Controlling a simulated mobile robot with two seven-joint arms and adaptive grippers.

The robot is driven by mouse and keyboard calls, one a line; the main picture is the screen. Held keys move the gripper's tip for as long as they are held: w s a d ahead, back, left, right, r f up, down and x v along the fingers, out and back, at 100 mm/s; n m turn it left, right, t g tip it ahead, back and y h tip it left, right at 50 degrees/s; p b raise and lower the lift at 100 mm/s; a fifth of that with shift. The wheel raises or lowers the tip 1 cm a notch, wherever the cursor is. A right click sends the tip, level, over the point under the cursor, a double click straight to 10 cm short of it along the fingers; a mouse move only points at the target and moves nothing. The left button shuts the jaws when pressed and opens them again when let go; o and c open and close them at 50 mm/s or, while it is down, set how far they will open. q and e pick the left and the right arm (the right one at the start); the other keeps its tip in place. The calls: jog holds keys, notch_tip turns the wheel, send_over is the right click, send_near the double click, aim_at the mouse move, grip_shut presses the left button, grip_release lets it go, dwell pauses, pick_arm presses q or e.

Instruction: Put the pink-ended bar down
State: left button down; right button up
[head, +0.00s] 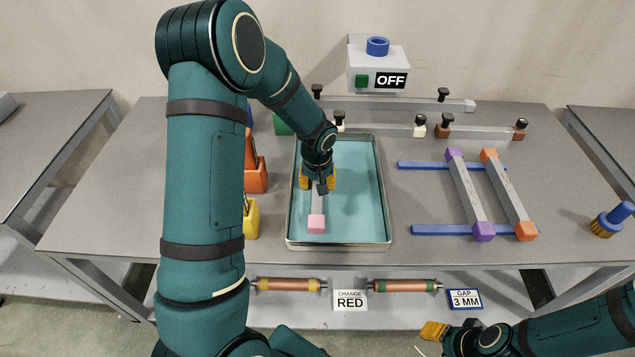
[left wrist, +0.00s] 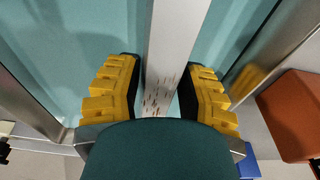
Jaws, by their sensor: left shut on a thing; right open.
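The pink-ended bar (head: 316,223) is a grey bar with a pink block at its near end. It is over the teal-floored tray (head: 358,185); I cannot tell whether it touches the floor. My left gripper (head: 318,180) is shut on the bar and hides its far part. In the left wrist view the yellow fingers (left wrist: 160,95) stand either side of the grey bar (left wrist: 178,40), which has reddish-brown specks. My right gripper (head: 433,332) is open and empty at the bottom, in front of the table, only partly in view.
Two bars with purple ends (head: 467,195) and orange ends (head: 510,195) lie across blue rails (head: 440,230) at right. An orange container (head: 255,178) and a yellow one (head: 250,219) stand left of the tray. A switch box (head: 378,68) reading OFF is behind.

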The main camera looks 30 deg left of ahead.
pick_arm(q)
jog(key=c, duration=0.6)
grip_release()
jog(key=shift+f, duration=0.1)
jog(key=shift+r, duration=0.45)
jog(key=r, duration=0.3)
jog(key=s+r+p, duration=0.1)
jog(key=r, duration=0.3)
jog(key=d+r+p, duration=0.1)
jog(key=r, duration=0.3)
jog(key=shift+s+r, duration=0.15)
jog(key=shift+s, duration=0.1)
jog(key=shift+s, duration=0.1)
